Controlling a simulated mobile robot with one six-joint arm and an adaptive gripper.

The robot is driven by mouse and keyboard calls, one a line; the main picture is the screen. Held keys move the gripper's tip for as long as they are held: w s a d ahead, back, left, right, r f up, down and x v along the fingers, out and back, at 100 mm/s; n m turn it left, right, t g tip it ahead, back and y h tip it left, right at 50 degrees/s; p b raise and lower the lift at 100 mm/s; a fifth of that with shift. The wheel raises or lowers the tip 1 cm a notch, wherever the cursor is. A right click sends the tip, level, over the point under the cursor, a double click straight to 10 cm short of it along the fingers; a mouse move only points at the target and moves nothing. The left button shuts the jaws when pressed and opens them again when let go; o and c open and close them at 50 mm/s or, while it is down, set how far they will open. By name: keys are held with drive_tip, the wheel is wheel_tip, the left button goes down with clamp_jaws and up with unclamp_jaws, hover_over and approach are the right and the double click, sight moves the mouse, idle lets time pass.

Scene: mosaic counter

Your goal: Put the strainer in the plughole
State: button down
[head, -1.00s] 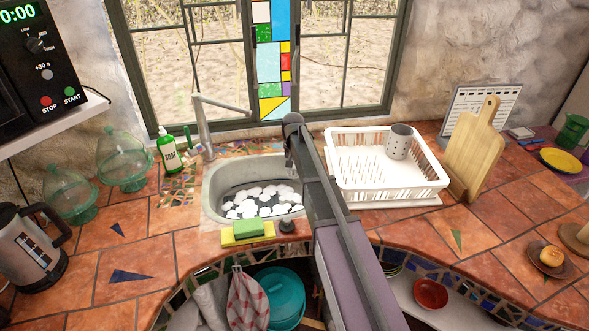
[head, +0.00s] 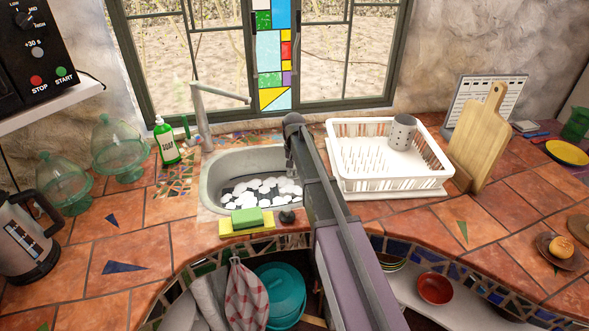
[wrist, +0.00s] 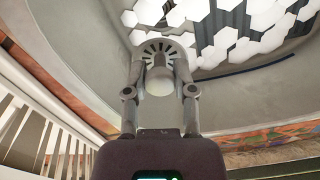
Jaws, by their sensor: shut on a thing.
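The strainer (wrist: 153,48) shows in the wrist view as a grey slotted disc with a pale rounded knob. My gripper (wrist: 160,78) is shut on it, with one finger on each side. In the head view my gripper (head: 291,166) hangs over the right side of the sink (head: 209,187), and the strainer cannot be made out there. The basin has white many-sided patches (head: 264,187) over a dark area on its floor. They also show at the top of the wrist view (wrist: 237,25). I cannot make out the plughole in either view.
A white dish rack (head: 395,187) with a grey holder stands right of the sink. A tap (head: 203,118) rises behind it. A green and yellow sponge (head: 247,218) and a small dark stopper-like piece (head: 287,216) sit at the front edge. A soap bottle (head: 166,141) stands left.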

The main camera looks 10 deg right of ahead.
drive_tip(key=shift+f+b, duration=6.4)
drive_tip(key=shift+f, duration=0.3)
drive_tip(key=shift+f+b, duration=0.8)
drive_tip(key=shift+c, duration=1.8)
unclamp_jaws()
drive_tip(key=o, duration=0.4)
drive_tip(key=shift+c, duration=0.2)
drive_tip(key=shift+r, duration=0.15)
drive_tip(key=shift+r+p, duration=5.9)
drive_tip(key=shift+p, duration=0.15)
